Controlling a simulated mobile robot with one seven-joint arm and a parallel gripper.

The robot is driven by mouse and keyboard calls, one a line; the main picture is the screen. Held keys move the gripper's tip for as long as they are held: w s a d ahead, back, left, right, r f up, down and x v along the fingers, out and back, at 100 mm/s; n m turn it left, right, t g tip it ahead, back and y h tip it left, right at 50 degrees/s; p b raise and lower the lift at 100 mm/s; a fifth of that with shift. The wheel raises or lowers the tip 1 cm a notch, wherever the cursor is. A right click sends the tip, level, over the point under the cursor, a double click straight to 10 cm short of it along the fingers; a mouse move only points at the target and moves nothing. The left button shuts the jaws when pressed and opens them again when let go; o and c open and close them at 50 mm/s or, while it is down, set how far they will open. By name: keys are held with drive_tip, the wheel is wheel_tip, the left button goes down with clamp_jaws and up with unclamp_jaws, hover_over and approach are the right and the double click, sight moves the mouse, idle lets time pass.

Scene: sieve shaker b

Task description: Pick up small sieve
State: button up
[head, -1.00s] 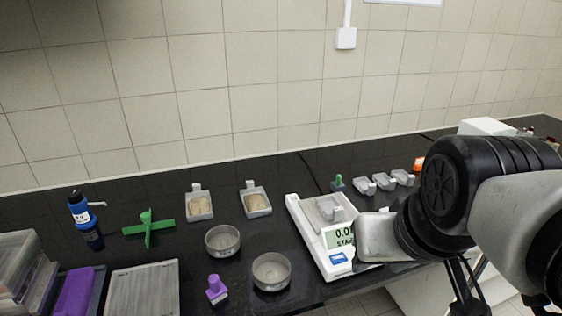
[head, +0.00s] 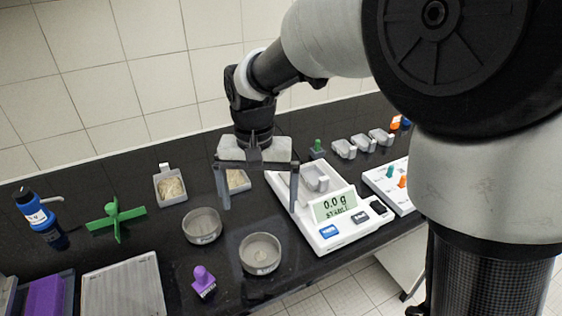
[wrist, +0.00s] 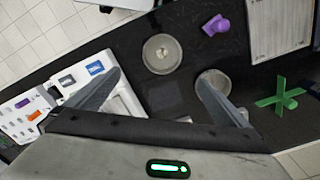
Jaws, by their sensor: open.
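Two round grey metal sieves stand on the black bench. The front sieve (head: 260,254) has a label on its rim and shows whole in the wrist view (wrist: 162,53). The back-left sieve (head: 202,226) looks similar and is partly hidden by a finger in the wrist view (wrist: 213,82). I cannot read the labels or tell which is the small one. My gripper (head: 258,208) points down, open and empty, above the bench between the sieves and the scale. In the wrist view its fingertips (wrist: 158,78) are spread wide, with the front sieve just beyond them.
A white scale (head: 328,230) reading 0.0 g stands right of the sieves. A purple-handled tool (head: 203,282) is front left, a green cross-shaped stand (head: 116,219) farther left. A grey scoop tray (head: 170,186) stands behind; another is partly behind my gripper. A blue bottle (head: 40,216) is far left.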

hover_over(261, 253)
drive_tip(key=f, duration=1.1)
drive_tip(key=shift+d, duration=0.25)
drive_tip(key=shift+a+f, duration=0.15)
drive_tip(key=shift+f, duration=1.45)
drive_tip(key=shift+a+f, duration=0.1)
drive_tip(key=shift+f, duration=1.45)
drive_tip(key=c, duration=1.2)
